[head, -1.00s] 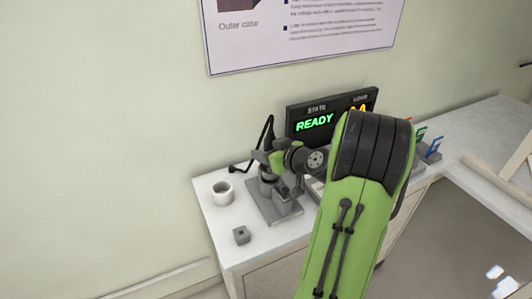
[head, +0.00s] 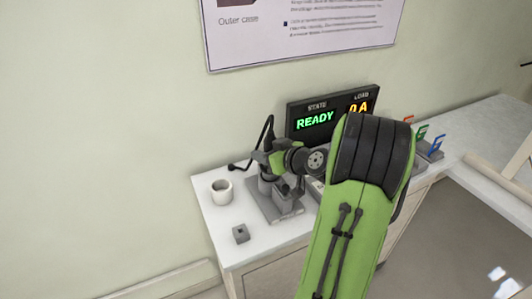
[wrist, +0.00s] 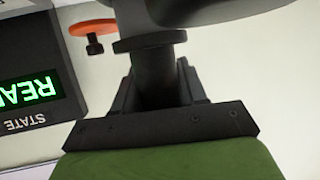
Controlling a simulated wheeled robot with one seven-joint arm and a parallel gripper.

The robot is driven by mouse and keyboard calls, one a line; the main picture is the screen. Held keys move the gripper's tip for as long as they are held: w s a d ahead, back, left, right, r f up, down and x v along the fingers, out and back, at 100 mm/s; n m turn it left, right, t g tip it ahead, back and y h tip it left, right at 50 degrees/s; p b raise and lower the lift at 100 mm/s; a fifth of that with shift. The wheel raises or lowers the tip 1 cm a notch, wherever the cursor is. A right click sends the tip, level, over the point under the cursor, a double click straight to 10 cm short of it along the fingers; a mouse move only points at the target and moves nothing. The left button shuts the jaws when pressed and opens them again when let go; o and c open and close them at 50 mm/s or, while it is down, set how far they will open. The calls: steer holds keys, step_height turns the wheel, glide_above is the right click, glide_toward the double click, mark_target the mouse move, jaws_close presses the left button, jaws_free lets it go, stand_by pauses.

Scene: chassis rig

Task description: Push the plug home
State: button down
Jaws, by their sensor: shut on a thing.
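My gripper (wrist: 158,78) shows in the wrist view with its dark fingers on either side of a dark grey, collared cylinder (wrist: 150,48), which looks like the plug; it is shut on it. A larger dark rounded body (wrist: 205,10) lies beyond, at the top edge. In the head view my green and black wrist is over a grey stand (head: 285,212) with grey cylindrical parts (head: 265,188). A black cable (head: 267,132) loops up from there and down to the bench. The plug's tip and the socket are hidden, so I cannot tell how deep the plug sits.
A display (head: 314,121) behind reads READY and 0 A. Coloured clips (head: 436,142) stand right. An orange part (wrist: 92,27) with a dark bolt shows in the wrist view.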

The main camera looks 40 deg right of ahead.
steer(key=shift+f+b, duration=1.2)
steer(key=shift+b, duration=0.15)
steer(key=c, duration=0.5)
jaws_free()
steer(key=shift+c, duration=0.2)
steer(key=p+v, duration=0.1)
steer(key=v, duration=1.4)
steer(key=shift+s, duration=0.35)
steer(key=shift+r, duration=0.2)
